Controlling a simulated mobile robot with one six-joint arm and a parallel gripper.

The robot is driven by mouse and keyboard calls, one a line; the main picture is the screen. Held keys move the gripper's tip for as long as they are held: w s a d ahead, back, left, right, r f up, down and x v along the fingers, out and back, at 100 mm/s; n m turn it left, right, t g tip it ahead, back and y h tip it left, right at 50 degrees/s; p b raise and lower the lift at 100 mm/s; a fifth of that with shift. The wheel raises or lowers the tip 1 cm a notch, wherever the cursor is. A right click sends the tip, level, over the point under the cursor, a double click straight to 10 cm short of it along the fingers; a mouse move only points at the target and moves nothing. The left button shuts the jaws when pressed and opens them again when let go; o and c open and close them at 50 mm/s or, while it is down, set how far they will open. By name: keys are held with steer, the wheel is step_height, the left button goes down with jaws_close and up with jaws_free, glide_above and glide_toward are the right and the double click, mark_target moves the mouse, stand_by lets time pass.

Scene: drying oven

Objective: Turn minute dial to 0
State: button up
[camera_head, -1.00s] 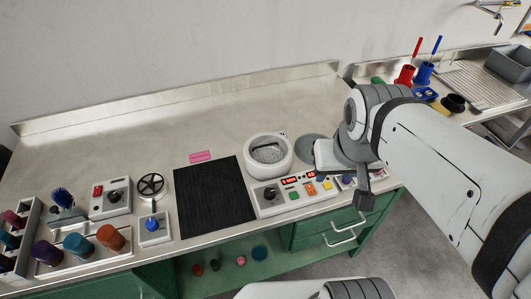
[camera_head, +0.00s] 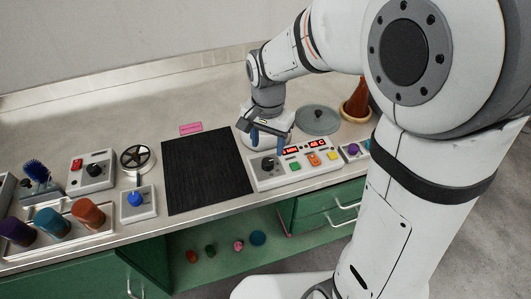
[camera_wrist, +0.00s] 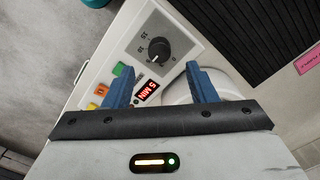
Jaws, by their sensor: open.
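The minute dial is a black round knob (camera_wrist: 158,49) on the grey-white control panel (camera_wrist: 92,75), with a printed scale around it. It also shows in the head view (camera_head: 268,163) at the panel's left end. A small red display (camera_wrist: 147,91) beside it reads "5 MIN". My gripper (camera_wrist: 158,78) is open, with two blue fingers apart and nothing between them. In the wrist view the dial lies just beyond the fingertips, and I see no contact. In the head view my gripper (camera_head: 268,137) hangs over the panel near the dial and hides part of the round white vessel behind it.
Green, orange and yellow buttons (camera_head: 313,158) sit right of the dial. A black mat (camera_head: 207,170) lies left of the panel. A grey lid (camera_head: 315,119) and a brown flask (camera_head: 357,100) stand behind. A blue-knobbed box (camera_head: 137,203) is farther left.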

mark_target(267, 161)
step_height(267, 161, down, 6)
steer(key=shift+f, duration=0.25)
steer(key=c, duration=0.9)
steer(key=shift+a, duration=0.2)
steer(key=shift+c, duration=0.3)
steer(key=shift+d, duration=0.2)
